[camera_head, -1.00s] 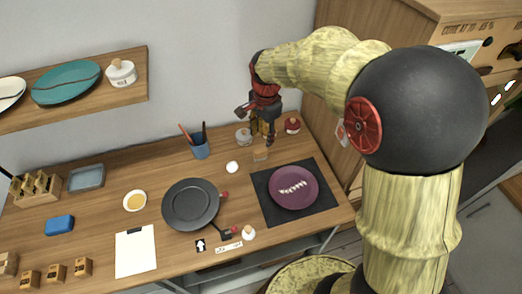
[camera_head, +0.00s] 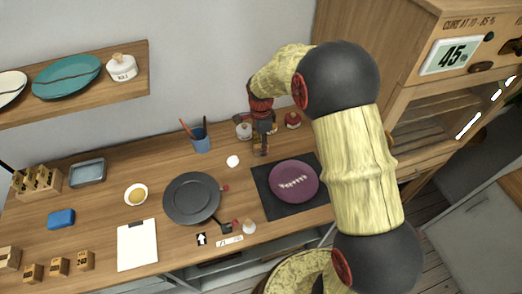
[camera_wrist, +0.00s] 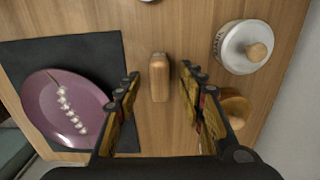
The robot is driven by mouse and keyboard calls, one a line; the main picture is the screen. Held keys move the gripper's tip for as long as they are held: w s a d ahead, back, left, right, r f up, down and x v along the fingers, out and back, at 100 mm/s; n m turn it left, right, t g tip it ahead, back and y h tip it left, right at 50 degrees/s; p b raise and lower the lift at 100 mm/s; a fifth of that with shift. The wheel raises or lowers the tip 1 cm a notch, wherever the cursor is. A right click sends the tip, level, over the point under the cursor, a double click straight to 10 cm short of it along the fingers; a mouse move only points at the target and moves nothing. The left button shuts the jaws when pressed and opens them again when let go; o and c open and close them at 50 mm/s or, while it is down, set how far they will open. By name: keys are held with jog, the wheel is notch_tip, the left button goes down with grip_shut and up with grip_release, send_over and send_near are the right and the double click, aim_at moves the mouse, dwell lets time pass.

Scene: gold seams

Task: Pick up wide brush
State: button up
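A small rounded wooden piece (camera_wrist: 159,78), which may be the wide brush's handle, stands on the table. I cannot see bristles on it. My gripper (camera_wrist: 160,84) is open and points down over it, with one finger on either side and visible gaps between. In the head view my gripper (camera_head: 262,142) is low over the back of the table and partly hides the wooden piece. A blue cup (camera_head: 201,142) left of my gripper holds several thin red and dark sticks, too small to identify.
A white lidded jar (camera_wrist: 245,47) and an amber jar (camera_wrist: 236,106) stand close to my right finger. A purple plate (camera_head: 293,181) with a white seam lies on a black mat (camera_head: 268,200). A dark plate (camera_head: 191,200) is further left. A red jar (camera_head: 292,121) is behind.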

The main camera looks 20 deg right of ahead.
notch_tip(320, 180, down, 2)
jog(key=shift+f, duration=0.15)
grip_shut()
dwell(0.5)
